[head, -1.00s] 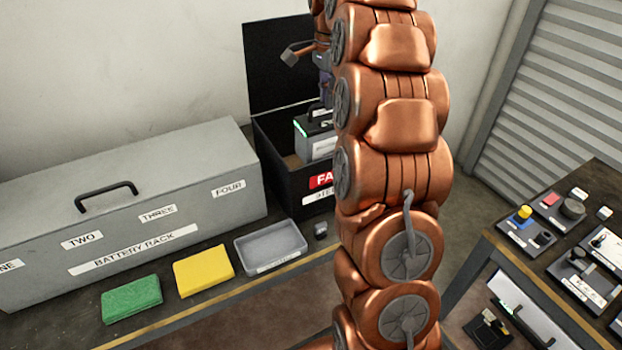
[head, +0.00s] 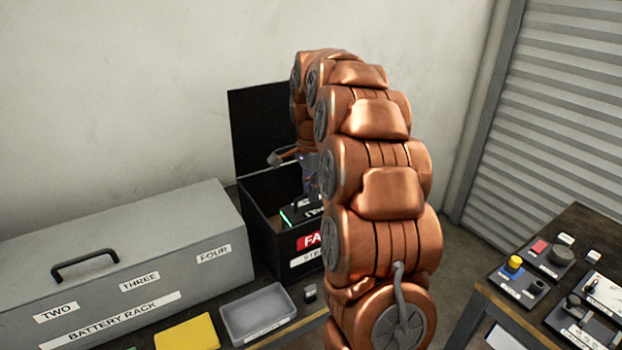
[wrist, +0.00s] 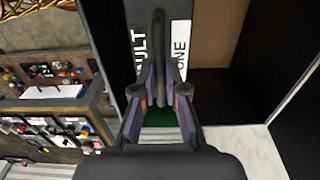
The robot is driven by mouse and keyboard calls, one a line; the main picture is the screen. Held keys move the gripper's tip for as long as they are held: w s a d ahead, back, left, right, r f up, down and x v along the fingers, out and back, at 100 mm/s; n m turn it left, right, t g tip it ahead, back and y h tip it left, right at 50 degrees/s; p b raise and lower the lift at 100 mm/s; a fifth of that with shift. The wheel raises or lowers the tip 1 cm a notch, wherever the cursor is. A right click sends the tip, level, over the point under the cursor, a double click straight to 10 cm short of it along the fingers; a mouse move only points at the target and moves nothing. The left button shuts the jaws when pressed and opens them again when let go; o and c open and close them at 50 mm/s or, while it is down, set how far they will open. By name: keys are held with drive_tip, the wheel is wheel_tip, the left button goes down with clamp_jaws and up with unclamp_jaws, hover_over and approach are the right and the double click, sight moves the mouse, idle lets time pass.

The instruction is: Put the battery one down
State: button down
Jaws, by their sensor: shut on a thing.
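Battery one (head: 301,212) is a dark block with a green lit edge, inside the open black box (head: 268,222) whose front label begins "FA". Only its top shows above the front wall, and my arm covers part of it. In the wrist view its label reading "ONE" (wrist: 180,47) shows beside its dark handle (wrist: 158,50). My gripper (wrist: 158,92) is shut on that handle; in the head view the gripper (head: 309,178) is partly hidden by my arm. I cannot tell whether the battery's underside touches the box floor.
The brown box floor (wrist: 218,33) is bare beside the battery. The grey battery rack (head: 125,265) stands left of the box. A grey tray (head: 258,314) and yellow cloth (head: 188,334) lie in front. A bench with controls (head: 555,270) stands at right.

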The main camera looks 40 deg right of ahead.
sight(311, 206)
drive_tip(key=shift+f+p, duration=0.5)
drive_tip(key=shift+f, duration=1.65)
drive_tip(key=c, duration=1.2)
unclamp_jaws()
drive_tip(key=shift+f, duration=0.1)
drive_tip(key=shift+r+b, duration=1.25)
drive_tip(key=shift+r, duration=4.8)
